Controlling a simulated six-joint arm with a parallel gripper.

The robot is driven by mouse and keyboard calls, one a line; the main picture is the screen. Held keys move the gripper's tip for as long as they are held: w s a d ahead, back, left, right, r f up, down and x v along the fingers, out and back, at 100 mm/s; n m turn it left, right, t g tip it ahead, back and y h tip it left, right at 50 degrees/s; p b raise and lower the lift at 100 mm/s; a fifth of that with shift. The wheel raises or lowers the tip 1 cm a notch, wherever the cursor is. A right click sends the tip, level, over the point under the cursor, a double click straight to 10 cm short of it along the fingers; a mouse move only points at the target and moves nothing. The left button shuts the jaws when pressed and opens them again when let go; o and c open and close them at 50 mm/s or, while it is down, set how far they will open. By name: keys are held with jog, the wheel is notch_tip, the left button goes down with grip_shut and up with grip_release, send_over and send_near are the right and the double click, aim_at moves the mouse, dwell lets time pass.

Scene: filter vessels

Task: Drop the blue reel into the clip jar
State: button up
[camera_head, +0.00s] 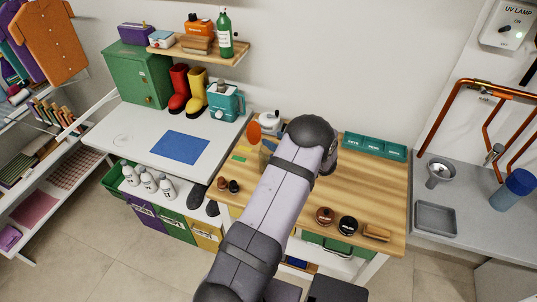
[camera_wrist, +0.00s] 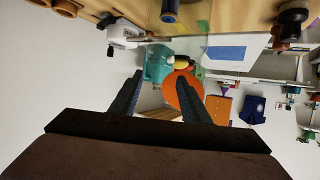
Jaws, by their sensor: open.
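My gripper (camera_wrist: 160,84) is open. Its two dark fingers stand apart with nothing held between them; an orange disc (camera_wrist: 184,97) shows in the background beyond them. A small dark blue cylinder, which looks like the blue reel (camera_wrist: 170,10), stands on the wooden top at the upper edge of the wrist view, away from the fingers. In the head view my arm covers my gripper and part of the bench, and I cannot make out the reel. I cannot identify the clip jar with certainty in either view.
The wooden bench (camera_head: 285,218) carries two small dark jars (camera_head: 234,186) at left, brown and black lidded pots (camera_head: 347,225) at front right, and teal boxes (camera_head: 375,146) at the back. A white table (camera_head: 150,140) with a blue mat (camera_head: 181,147) adjoins at left.

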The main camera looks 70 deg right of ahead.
jog(key=shift+b+v, duration=1)
jog(key=shift+v, duration=1.8)
jog(key=w+a+r+n+g+p, duration=0.1)
jog(key=w+r, duration=0.3)
jog(key=w, duration=0.4)
jog(key=w+a+r+n+p, duration=0.1)
jog(key=w+r, duration=0.3)
jog(key=w, duration=0.5)
jog(key=w+a+f+g+y+b, duration=0.1)
jog(key=w+a+f+g+y, duration=0.15)
jog(key=w+a, duration=0.95)
jog(key=s+a+f+n+g+y, duration=0.1)
jog(key=s+a+g, duration=0.1)
jog(key=a, duration=0.9)
jog(key=s+a+f+n+g+y+b, duration=0.1)
jog(key=s+a, duration=0.2)
jog(key=a, duration=0.8)
jog(key=s+a+f+n+g+y, duration=0.1)
jog(key=s+a+n+g+y, duration=0.1)
jog(key=a, duration=0.9)
jog(key=s+a+n+g+y, duration=0.1)
jog(key=s+a+g, duration=0.1)
jog(key=s+a, duration=0.6)
jog(key=shift+a+f, duration=0.25)
jog(key=shift+a, duration=0.05)
